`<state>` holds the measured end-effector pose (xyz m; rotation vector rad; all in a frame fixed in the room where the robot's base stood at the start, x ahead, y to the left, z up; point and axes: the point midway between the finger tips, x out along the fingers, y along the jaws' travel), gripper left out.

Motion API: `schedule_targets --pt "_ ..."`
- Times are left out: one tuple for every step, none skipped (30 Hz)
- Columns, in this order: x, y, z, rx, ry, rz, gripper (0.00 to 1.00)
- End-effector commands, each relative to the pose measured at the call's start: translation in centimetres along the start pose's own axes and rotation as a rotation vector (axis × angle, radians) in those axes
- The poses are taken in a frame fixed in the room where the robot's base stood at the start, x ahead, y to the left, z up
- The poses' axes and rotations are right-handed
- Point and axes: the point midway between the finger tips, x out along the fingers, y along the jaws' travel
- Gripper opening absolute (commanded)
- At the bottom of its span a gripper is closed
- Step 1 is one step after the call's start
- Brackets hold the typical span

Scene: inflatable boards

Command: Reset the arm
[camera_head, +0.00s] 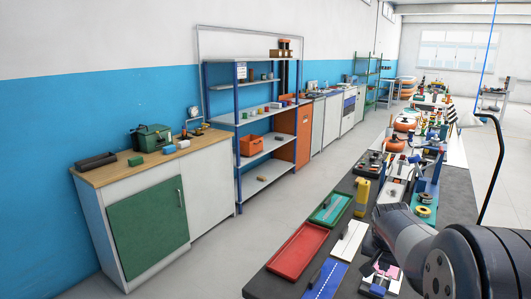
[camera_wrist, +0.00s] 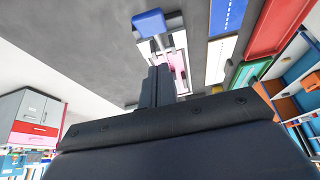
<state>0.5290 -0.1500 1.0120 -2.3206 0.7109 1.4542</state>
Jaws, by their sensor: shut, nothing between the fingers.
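My arm (camera_head: 420,245) reaches in from the lower right of the head view, over the dark workbench. In the wrist view my gripper (camera_wrist: 160,72) is shut and empty, its dark fingers together. It hangs over or beside a pink-and-white board (camera_wrist: 177,68) with a blue part (camera_wrist: 150,23); I cannot tell the height gap. The same pink board (camera_head: 388,271) shows in the head view, partly covered by my arm. My fingertips are not clear in the head view.
The workbench (camera_head: 262,284) holds a red tray (camera_head: 298,250), a green tray (camera_head: 330,208), a blue board (camera_head: 325,281), a white board (camera_head: 349,240) and a yellow tool (camera_head: 362,195). More items crowd its far end. Open floor lies between it and the wooden-topped cabinet (camera_head: 150,160).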

Motion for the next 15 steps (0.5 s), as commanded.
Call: schedule_targets --pt "-1.1 -0.1 0.0 0.0 0.006 -0.003 0.0" --pt "-1.7 -0.1 0.0 0.0 0.006 -0.003 0.0" --pt "-2.5 -0.1 0.0 0.0 0.006 -0.003 0.0" --pt "-3.1 -0.1 0.0 0.0 0.006 -0.003 0.0" --pt "-3.7 -0.1 -0.1 0.0 0.007 -0.003 0.0" --pt "-4.4 -0.1 0.0 0.0 0.006 -0.002 0.0" --pt "-4.9 -0.1 0.0 0.0 0.006 -0.002 0.0" --pt "-5.4 -0.1 0.0 0.0 0.005 -0.002 0.0" --pt "-6.0 -0.1 0.0 0.0 0.004 -0.002 0.0" --pt "-6.5 0.0 0.0 0.0 0.004 -0.001 0.0" --pt "-6.9 0.0 0.0 0.0 0.005 -0.002 0.0" --pt "-7.3 -0.1 0.0 0.0 0.004 -0.001 0.0" --pt "-7.6 -0.1 0.0 0.0 0.003 -0.001 0.0" --pt "-7.9 -0.1 0.0 0.0 0.004 -0.001 0.0" --pt "-8.2 -0.1 0.0 -0.001 0.004 -0.001 0.0"
